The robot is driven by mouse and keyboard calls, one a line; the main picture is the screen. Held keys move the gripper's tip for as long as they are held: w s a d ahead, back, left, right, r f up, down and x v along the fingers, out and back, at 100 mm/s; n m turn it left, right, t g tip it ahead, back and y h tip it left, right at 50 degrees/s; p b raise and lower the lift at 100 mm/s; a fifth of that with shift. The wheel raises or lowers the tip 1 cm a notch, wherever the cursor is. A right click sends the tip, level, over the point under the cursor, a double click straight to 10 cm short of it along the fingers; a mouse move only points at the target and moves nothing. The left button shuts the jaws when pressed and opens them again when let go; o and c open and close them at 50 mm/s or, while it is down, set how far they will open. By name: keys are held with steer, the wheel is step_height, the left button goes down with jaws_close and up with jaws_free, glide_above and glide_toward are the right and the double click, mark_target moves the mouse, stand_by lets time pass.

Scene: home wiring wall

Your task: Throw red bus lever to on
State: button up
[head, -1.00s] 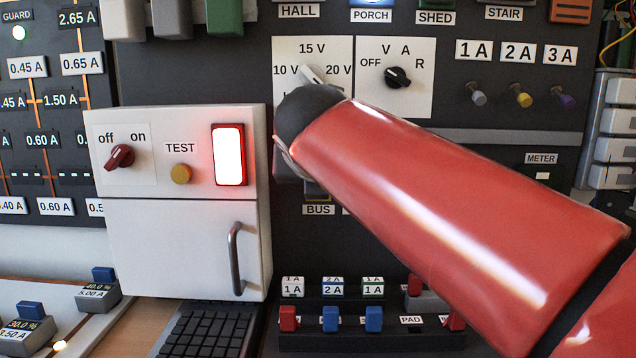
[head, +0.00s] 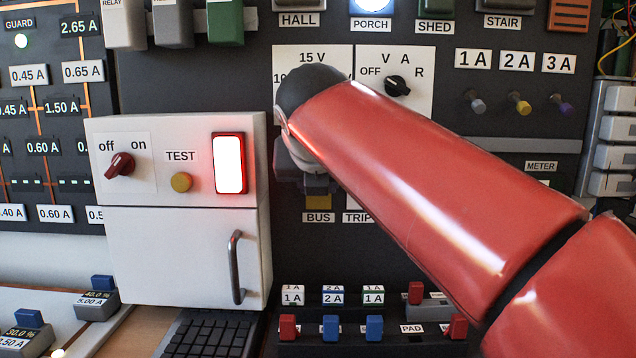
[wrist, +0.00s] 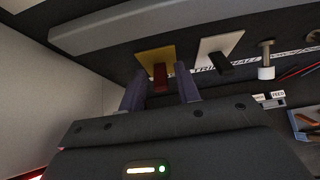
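The red bus lever (wrist: 160,78) stands out from a yellow plate (wrist: 155,58) in the wrist view. My gripper (wrist: 160,88) is open, its two dark fingers on either side of the lever with gaps showing; the lever does not look clamped. In the head view, my red arm hides the lever; only a little of the yellow plate (head: 318,203) shows above the BUS label (head: 318,217). I cannot tell the lever's on or off position.
A white plate with a black lever (wrist: 221,68) is right beside the yellow plate. A grey rail (wrist: 140,22) runs along the panel near the levers. In the head view, a white cabinet (head: 185,250) stands out left of my gripper.

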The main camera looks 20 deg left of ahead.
steer(key=shift+o, duration=0.2)
steer(key=v, duration=0.7)
steer(key=shift+s+r, duration=0.2)
steer(key=shift+s, duration=0.15)
stand_by(0.3)
